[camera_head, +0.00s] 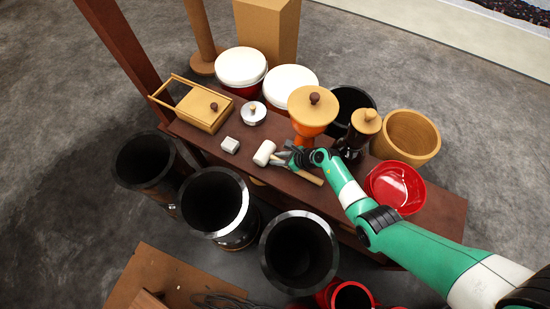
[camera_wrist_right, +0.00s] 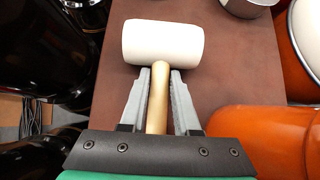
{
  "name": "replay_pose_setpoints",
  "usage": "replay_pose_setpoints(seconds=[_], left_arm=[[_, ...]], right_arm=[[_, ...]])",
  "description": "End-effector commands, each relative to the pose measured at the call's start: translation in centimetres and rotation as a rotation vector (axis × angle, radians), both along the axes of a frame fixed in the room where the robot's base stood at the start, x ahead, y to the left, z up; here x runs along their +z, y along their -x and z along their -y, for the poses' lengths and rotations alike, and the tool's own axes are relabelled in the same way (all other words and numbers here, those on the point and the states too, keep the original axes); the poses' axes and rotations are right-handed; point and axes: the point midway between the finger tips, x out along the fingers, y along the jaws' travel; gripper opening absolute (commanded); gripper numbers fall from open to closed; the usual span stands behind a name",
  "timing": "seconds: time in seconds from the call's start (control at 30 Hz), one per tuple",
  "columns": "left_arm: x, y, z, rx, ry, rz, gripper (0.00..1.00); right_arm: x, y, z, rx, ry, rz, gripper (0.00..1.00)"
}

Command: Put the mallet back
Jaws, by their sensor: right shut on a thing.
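The mallet has a white head (camera_head: 264,153) and a light wooden handle (camera_head: 311,177). In the right wrist view its white head (camera_wrist_right: 163,42) lies crosswise just beyond the fingertips. My right gripper (camera_head: 284,159) is shut on the handle, close below the head. In the right wrist view the two grey fingers (camera_wrist_right: 160,88) press on the handle from both sides. The mallet is over the brown bench top (camera_head: 440,212); I cannot tell whether it touches it. My left gripper is not in view.
An orange goblet drum (camera_head: 308,124) with a wooden lid stands right behind the gripper. A red bowl (camera_head: 396,186) is at right. Black drums (camera_head: 299,252) stand in front.

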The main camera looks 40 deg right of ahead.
Motion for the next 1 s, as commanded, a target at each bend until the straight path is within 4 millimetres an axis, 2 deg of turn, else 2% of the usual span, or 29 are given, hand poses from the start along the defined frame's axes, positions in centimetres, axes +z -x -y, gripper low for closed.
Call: replay_pose_setpoints(seconds=[0.63, 0.77, 1.0], left_arm=[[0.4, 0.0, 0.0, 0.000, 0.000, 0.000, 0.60], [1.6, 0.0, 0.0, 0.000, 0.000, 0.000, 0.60], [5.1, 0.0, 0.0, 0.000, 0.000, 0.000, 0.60]], right_arm=[[0.5, 0.0, 0.0, -0.001, 0.000, 0.001, 0.00], [1.8, -0.1, 0.0, -0.001, 0.000, 0.002, 0.00], [5.8, -0.1, 0.0, -0.001, 0.000, 0.003, 0.00]])
